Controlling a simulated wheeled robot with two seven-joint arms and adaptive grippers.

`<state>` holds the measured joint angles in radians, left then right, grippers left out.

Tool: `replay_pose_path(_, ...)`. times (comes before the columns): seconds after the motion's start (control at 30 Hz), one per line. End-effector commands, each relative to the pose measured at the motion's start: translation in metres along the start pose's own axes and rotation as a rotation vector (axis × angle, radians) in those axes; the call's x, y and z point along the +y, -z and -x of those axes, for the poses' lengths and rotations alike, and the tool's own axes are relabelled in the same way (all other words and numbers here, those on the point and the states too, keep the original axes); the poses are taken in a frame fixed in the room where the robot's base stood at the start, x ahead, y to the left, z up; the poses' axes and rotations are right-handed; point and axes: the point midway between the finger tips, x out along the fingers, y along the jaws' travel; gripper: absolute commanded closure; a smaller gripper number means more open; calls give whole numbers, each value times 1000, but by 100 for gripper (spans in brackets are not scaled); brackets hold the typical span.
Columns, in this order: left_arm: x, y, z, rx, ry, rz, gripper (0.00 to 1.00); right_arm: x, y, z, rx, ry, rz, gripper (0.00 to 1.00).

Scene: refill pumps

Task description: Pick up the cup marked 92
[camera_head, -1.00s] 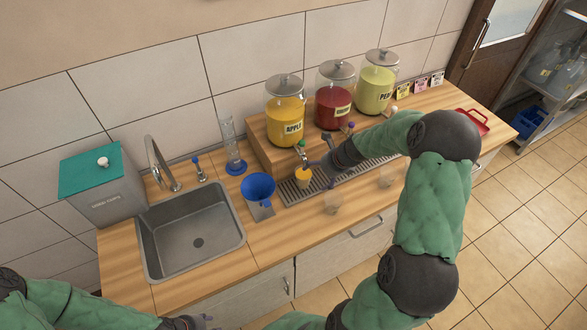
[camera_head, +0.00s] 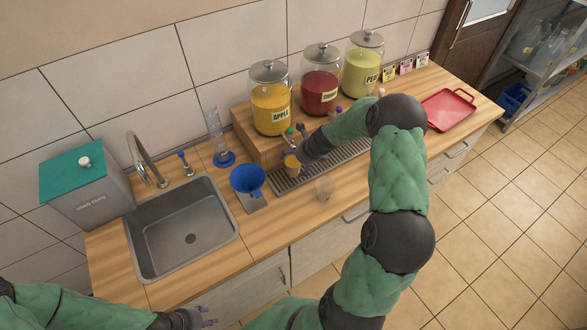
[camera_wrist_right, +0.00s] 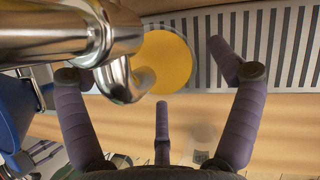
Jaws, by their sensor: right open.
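A small cup of yellow juice (camera_head: 292,163) stands on the drip grate below the apple dispenser's tap. From above, its yellow contents show in the right wrist view (camera_wrist_right: 170,62), partly covered by the metal spout (camera_wrist_right: 120,60). My right gripper (camera_head: 302,150) is right beside this cup. Its fingers (camera_wrist_right: 150,80) are spread open around the near side of the cup. An empty clear cup (camera_head: 324,188) stands on the counter in front of the grate. I cannot read 92 on any cup. My left gripper (camera_head: 203,317) hangs low at the front edge, its fingers too small to judge.
Jars of apple (camera_head: 270,105), red (camera_head: 320,90) and green juice (camera_head: 362,70) stand on a wooden step. A red tray (camera_head: 448,110) lies right.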

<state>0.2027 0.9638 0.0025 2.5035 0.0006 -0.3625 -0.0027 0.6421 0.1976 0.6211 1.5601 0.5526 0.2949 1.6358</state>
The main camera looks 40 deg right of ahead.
Motion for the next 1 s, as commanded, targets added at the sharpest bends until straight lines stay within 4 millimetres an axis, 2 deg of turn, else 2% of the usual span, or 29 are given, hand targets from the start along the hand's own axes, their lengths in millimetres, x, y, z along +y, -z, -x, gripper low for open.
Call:
replay_pose_path(0.13, -1, 0, -3, 0, 0, 0, 60, 0, 1, -14, 0, 0, 1, 9)
replay_pose_path(0.4, -1, 0, -3, 0, 0, 0, 60, 0, 0, -16, 0, 1, 1, 9)
replay_pose_path(0.6, -1, 0, -3, 0, 0, 0, 60, 0, 0, -16, 0, 1, 1, 65)
replay_pose_path(0.63, -1, 0, -3, 0, 0, 0, 60, 0, 0, -16, 0, 1, 1, 71)
replay_pose_path(0.67, -1, 0, -3, 0, 0, 0, 60, 0, 0, -16, 0, 1, 1, 71)
replay_pose_path(0.7, -1, 0, -3, 0, 0, 0, 60, 0, 0, -16, 0, 1, 1, 77)
replay_pose_path(1.0, -1, 0, -2, 0, 0, 0, 60, 0, -1, -14, 0, 0, 0, 77)
